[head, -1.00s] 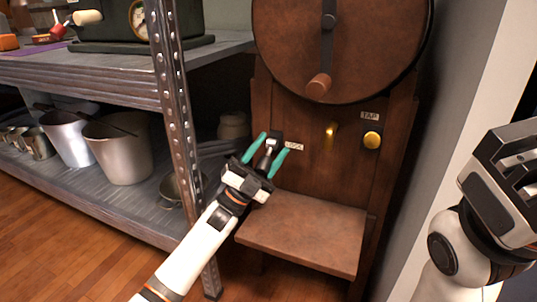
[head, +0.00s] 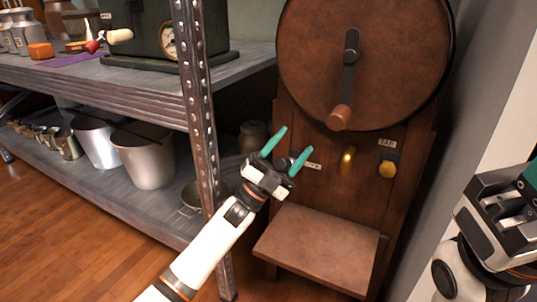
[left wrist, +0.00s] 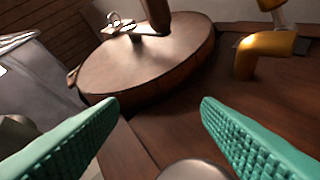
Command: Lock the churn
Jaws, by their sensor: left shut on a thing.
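The churn is a round brown wooden drum (head: 400,75) with a crank and wooden handle (head: 340,118), on a wooden stand. The handle hangs downward. On the stand's front, a small knob (head: 284,163) sits beside a label reading LOCK (head: 312,166). My left gripper (head: 288,151) is at this knob, its teal fingers on either side, shut on it. In the left wrist view, a round silvery knob (left wrist: 195,171) shows low between the spread fingers; their contact is out of view. My right gripper (head: 525,195) is at the right edge, fingers partly cut off.
A brass spout (head: 347,160) and a yellow knob (head: 387,168) under a TAP label are right of the lock. A wooden ledge (head: 320,245) juts out below. A metal shelf post (head: 200,130) stands close left of my left gripper. A wall is at right.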

